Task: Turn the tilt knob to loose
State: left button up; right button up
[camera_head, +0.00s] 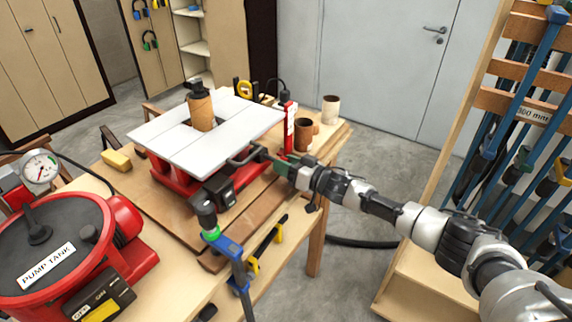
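The sander (180,185) with a white tabletop (178,145) and a brown sanding drum (202,112) stands on the workbench. A red upright with a white label (290,128) rises at its right side. My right arm comes in from the right, and its gripper (264,157) is at the sander's right side, just below the tabletop edge and close to the red upright. I cannot make out the tilt knob; the gripper may be hiding it. The fingers are too small and overlapped to tell whether they are open or shut. My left gripper is not in view.
A red pump tank (55,245) with a gauge stands at the front left. A blue clamp (232,250) is at the bench's front edge. Brown cups (303,135) and a pale cup (330,109) stand behind the gripper. A clamp rack (520,115) is at the right.

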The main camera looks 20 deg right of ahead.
jog(key=shift+c, duration=0.6)
jog(key=shift+n, duration=0.4)
jog(key=n+b, duration=0.1)
jog(key=n, duration=0.2)
jog(key=shift+n, duration=0.3)
jog(key=n+b, duration=0.2)
jog(key=n, duration=0.4)
jog(key=shift+s+f, duration=0.1)
jog(key=n+b, duration=0.2)
jog(key=n, duration=0.4)
jog(key=n+b, duration=0.2)
jog(key=n, duration=0.3)
jog(key=shift+n, duration=0.4)
